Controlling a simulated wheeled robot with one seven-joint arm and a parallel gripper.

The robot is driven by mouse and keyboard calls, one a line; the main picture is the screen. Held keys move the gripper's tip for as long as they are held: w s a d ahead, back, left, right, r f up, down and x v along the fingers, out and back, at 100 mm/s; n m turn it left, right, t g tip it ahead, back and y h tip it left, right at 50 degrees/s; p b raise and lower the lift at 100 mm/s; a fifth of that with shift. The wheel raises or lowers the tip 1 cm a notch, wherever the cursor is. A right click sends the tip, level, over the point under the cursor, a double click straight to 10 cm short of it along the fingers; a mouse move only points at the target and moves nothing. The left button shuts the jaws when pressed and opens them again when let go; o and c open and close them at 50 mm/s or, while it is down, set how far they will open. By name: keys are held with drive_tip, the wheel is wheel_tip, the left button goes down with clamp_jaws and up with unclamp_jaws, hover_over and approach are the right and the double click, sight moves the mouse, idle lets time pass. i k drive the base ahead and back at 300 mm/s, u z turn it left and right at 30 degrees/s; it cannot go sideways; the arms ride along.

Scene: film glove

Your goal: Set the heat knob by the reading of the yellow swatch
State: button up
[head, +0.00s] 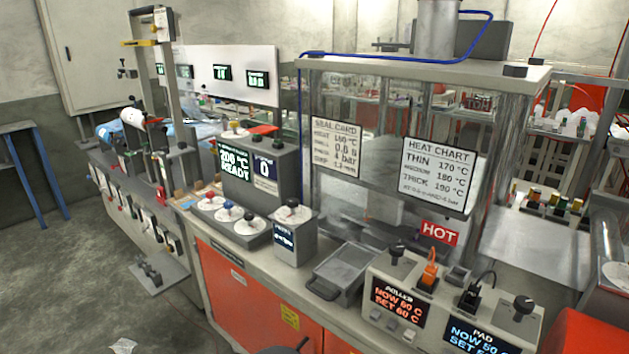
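A grey control box (252,170) stands on the bench, with a green display reading "200 °C READY" and another showing 0. On its sloped front are three white dials, with a red knob (210,197), a blue knob (228,207) and a black knob (249,216). Their labels are too small to read, so I cannot tell which is the heat knob. A heat chart (438,176) lists thin 170, medium 180 and thick 190 °C. I cannot surely pick out the yellow swatch. My gripper is not in view.
A dial box (293,235), a grey tray (347,272) and a roller/pad console (452,305) line the bench front. Floor at left is open.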

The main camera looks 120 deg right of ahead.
sight(210, 195)
drive_tip(key=u, duration=0.8)
drive_tip(key=k, duration=0.15)
drive_tip(key=z, duration=3.05)
drive_tip(key=i, duration=0.95)
drive_tip(key=z, duration=0.95)
drive_tip(key=i, duration=2.15)
drive_tip(key=u, duration=0.25)
